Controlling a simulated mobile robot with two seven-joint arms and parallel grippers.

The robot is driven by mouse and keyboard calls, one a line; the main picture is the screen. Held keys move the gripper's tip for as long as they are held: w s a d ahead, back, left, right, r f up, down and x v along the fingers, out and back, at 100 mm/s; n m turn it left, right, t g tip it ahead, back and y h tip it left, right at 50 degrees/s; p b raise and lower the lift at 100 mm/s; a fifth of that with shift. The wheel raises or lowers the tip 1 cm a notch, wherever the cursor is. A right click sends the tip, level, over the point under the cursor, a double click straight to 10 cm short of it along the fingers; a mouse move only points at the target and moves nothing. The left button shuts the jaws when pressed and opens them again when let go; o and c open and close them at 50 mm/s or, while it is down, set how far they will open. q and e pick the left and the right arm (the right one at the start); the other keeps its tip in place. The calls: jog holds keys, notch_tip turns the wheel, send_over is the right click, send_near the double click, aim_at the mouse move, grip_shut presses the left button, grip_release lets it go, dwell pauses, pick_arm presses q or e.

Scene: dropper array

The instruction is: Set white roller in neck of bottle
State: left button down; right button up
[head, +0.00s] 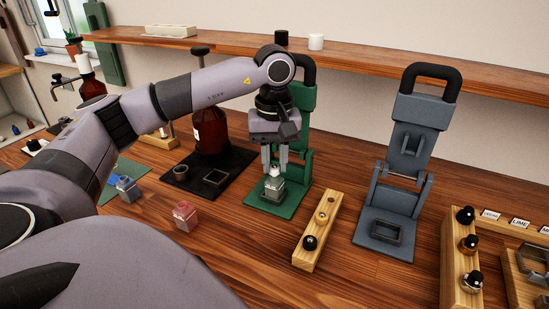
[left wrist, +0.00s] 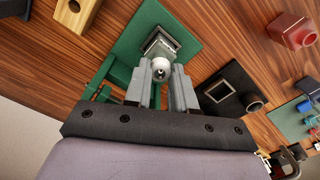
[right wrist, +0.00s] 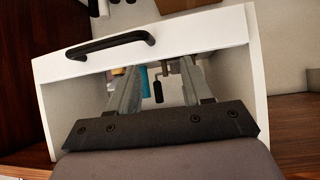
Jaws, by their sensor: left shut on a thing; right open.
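A small square bottle (head: 271,189) with a pale label stands upright on the base of the green press (head: 265,206); in the left wrist view the bottle (left wrist: 162,42) is just beyond my fingertips. The white roller (left wrist: 161,67) is between the fingers of my left gripper (left wrist: 160,76), at the bottle's neck. My left gripper in the head view (head: 274,164) points straight down over the bottle, shut on the roller. I cannot tell how far the roller sits in the neck.
A grey press (head: 387,232) stands to the right. A pink bottle (head: 185,217), a blue bottle (head: 127,188) and a black tray (head: 234,160) with a brown jug (head: 210,130) are to the left. A shelf (head: 350,60) runs behind.

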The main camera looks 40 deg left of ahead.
aim_at(274, 165)
pick_arm(q)
jog(key=shift+f, duration=0.35)
jog(key=c, duration=0.9)
grip_release()
jog(key=shift+o, duration=0.2)
jog(key=shift+r, duration=0.15)
notch_tip(274, 165, up, 7)
jog(key=shift+b, duration=0.3)
jog(key=shift+s, duration=0.1)
